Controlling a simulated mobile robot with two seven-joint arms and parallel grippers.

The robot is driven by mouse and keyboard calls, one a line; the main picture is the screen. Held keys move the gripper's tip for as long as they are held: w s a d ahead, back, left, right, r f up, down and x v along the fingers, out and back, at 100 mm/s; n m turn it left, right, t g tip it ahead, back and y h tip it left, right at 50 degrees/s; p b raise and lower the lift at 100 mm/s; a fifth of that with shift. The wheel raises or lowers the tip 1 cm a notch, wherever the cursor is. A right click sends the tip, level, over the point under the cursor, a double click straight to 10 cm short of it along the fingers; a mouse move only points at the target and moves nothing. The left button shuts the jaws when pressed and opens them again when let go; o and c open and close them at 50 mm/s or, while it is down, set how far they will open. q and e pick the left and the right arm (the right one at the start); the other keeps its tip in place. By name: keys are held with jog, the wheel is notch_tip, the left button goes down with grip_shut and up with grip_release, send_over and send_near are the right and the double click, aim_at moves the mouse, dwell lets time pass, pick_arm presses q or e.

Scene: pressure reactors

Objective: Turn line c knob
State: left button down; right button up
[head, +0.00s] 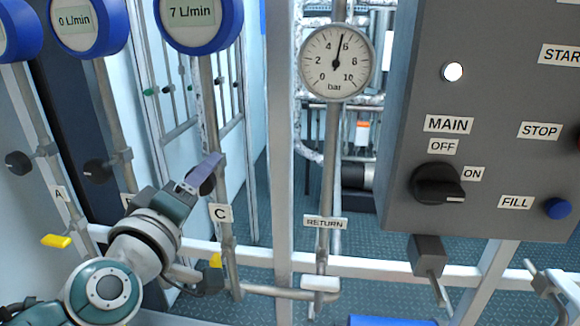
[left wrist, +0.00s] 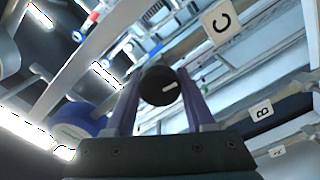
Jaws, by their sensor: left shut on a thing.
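The line C knob (head: 208,186) is a black round knob on the pipe above the "C" label (head: 220,213), partly hidden by my gripper in the head view. My left gripper (head: 207,169) has purple fingers and is shut on this knob. In the left wrist view the knob (left wrist: 158,88) sits between the two fingers, and its white pointer mark shows. The blue-rimmed meter (head: 190,12) at the top of line C reads 7 L/min. My right gripper is in neither view.
Black knobs of line A (head: 18,163) and line B (head: 97,171) are to the left. Yellow handles sit low on line A (head: 56,241) and line C (head: 215,260). A pressure gauge (head: 337,85) on the return pipe and a grey control panel (head: 485,120) stand to the right.

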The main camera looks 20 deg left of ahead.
pick_arm(q)
jog(key=shift+n, duration=0.5)
jog(key=shift+c, duration=1.3)
grip_release()
jog(key=v, duration=1)
jog(key=shift+b, duration=0.45)
